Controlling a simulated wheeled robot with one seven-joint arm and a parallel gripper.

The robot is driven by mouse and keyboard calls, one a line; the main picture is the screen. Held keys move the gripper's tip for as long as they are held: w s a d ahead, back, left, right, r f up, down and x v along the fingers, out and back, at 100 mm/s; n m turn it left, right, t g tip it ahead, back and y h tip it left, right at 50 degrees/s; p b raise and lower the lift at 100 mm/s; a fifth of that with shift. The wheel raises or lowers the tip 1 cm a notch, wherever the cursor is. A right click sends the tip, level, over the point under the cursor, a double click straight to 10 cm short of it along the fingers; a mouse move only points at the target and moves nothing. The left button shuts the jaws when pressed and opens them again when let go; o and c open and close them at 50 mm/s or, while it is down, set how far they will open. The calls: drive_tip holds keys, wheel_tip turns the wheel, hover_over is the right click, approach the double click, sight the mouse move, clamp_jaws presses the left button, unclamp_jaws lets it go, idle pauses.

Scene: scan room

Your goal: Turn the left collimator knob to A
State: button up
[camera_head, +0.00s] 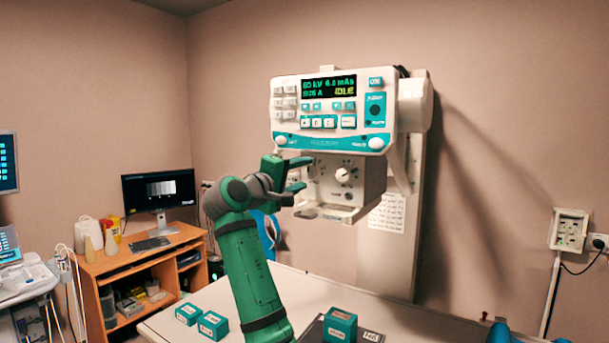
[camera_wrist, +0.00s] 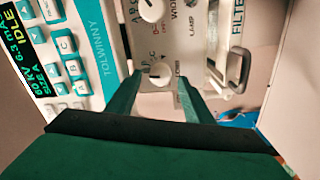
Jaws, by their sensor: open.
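The collimator (camera_head: 374,182) is a pale box under the console. Its left knob (camera_wrist: 158,73) is a white dial with a dark mark and small letters beside it. In the wrist view it sits between my fingertips, with visible space on both sides. Whether the fingers reach around it or stop short, I cannot tell. The right knob (camera_head: 343,175) is white and clear of my gripper; it also shows at the wrist view's top edge (camera_wrist: 151,9).
The console (camera_head: 285,128) with its display hangs just above my gripper. A clear plate (camera_head: 335,212) juts out below the collimator. A table (camera_head: 285,285) with several teal boxes (camera_head: 341,322) stands below. A desk with a monitor (camera_head: 158,190) is at left.

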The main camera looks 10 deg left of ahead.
drive_tip(key=v, duration=0.8)
drive_tip(key=shift+s+a, duration=0.2)
drive_tip(key=shift+s, duration=0.1)
drive_tip(key=shift+f, duration=0.15)
